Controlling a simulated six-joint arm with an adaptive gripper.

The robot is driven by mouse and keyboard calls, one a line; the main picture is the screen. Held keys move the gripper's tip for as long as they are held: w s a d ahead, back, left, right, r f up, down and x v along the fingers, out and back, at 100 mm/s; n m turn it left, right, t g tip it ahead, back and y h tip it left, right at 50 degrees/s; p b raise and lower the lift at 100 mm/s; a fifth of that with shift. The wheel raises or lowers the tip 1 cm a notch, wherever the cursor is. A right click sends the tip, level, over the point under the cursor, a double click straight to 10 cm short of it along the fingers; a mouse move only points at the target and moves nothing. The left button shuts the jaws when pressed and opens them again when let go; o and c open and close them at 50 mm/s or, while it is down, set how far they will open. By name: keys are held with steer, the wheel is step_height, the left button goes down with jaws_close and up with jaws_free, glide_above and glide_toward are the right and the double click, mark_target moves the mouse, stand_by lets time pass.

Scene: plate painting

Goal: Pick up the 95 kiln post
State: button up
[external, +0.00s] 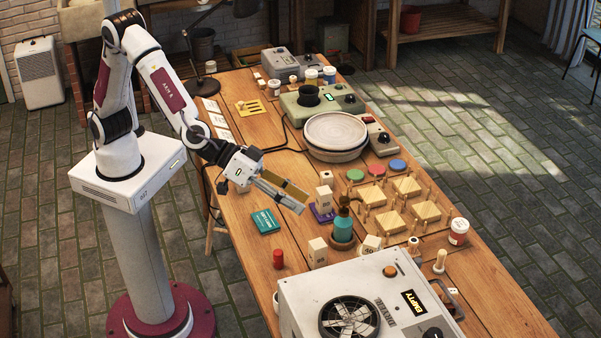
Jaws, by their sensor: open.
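Several pale block-shaped posts stand on the wooden table in the external view. One post (324,199) is on a purple pad, with a pale block (326,178) just behind it. Another post (317,252) stands in front, left of a teal bottle. A third (371,245) stands right of the bottle, with dark marks on its top. The numbers are too small to read surely, so I cannot tell which is the 95 kiln post. My gripper (297,200) is open and empty above the table, left of the post on the purple pad.
A white fan box (368,290) fills the near end. A red cylinder (278,259) and teal box (265,221) are at left. Wooden peg stands (402,187) lie right, and a stack of plates (336,132) lies farther back.

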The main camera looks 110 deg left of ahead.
step_height(320, 180, down, 12)
steer(key=w+a+n+g+y, duration=0.1)
steer(key=w+a+n+y, duration=0.15)
steer(key=y, duration=0.25)
steer(key=n+g+y, duration=0.2)
steer(key=g+y, duration=0.1)
steer(key=y, duration=0.1)
glide_toward(311, 246)
steer(key=w+a+f, duration=0.2)
steer(key=w, duration=0.1)
steer(key=shift+w+a+f, duration=0.1)
steer(key=shift+f, duration=0.1)
steer(key=shift+a, duration=0.1)
steer(key=shift+x, duration=1.25)
steer(key=shift+a, duration=0.1)
steer(key=shift+w+a+f, duration=0.2)
steer(key=shift+w+a, duration=0.1)
steer(key=shift+a, duration=0.25)
steer(key=shift+w+a+f, duration=0.15)
steer(key=shift+w+a, duration=0.1)
steer(key=shift+a, duration=0.25)
steer(key=shift+w+a+f, duration=0.2)
steer(key=shift+w+a, duration=0.1)
steer(key=shift+a, duration=0.25)
steer(key=shift+w+a+f, duration=0.3)
steer(key=shift+w+a, duration=0.15)
